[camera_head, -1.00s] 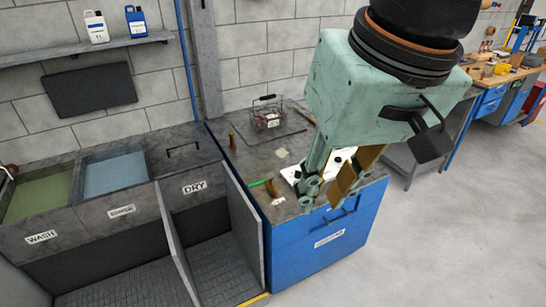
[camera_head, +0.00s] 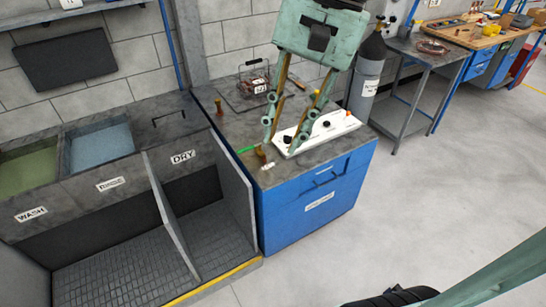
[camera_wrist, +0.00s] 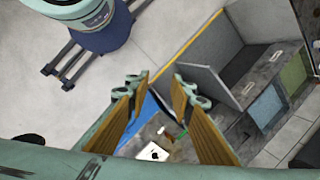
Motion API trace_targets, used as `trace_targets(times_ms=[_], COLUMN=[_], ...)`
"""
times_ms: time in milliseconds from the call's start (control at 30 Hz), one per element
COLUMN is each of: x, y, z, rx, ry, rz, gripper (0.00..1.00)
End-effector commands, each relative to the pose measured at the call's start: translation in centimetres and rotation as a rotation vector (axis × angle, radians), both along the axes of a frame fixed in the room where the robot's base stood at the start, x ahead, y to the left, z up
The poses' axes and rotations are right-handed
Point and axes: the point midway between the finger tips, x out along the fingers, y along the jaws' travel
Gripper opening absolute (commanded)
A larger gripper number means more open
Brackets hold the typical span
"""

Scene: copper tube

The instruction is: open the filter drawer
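The blue cabinet (camera_head: 280,222) carries a drawer front with a dark bar handle (camera_head: 330,183) and a white label (camera_head: 319,201) below it. The front looks flush, so the drawer appears closed. My gripper (camera_head: 282,143) is open and empty, with its fingers pointing down. In the head view it overlaps the cabinet top and the white panel with dark knobs (camera_head: 335,124); its exact height and distance are unclear. In the wrist view my gripper's fingertips (camera_wrist: 160,88) are apart. Beyond them show a blue strip of cabinet and the white panel (camera_wrist: 154,152). The handle is not clear there.
The sink unit with wash, rinse and dry bays (camera_head: 110,186) stands left of the cabinet. A wire basket (camera_head: 254,79) sits on the cabinet top. A grey gas cylinder (camera_head: 368,75) stands behind on the right. The floor (camera_head: 430,190) in front and right is clear.

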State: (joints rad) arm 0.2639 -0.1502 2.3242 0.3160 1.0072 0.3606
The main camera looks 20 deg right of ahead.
Motion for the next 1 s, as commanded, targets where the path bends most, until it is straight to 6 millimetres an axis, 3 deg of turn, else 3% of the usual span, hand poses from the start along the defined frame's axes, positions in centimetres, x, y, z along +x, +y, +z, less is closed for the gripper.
trace_targets(times_ms=[467,1000], x=[5.6,11.7], y=[-2.3,-6.4], z=[-3.7,-8.5], rx=[0.155,0.331], ry=[0.160,0.336], rz=[-0.304,-0.648], gripper=[0.21,0.21])
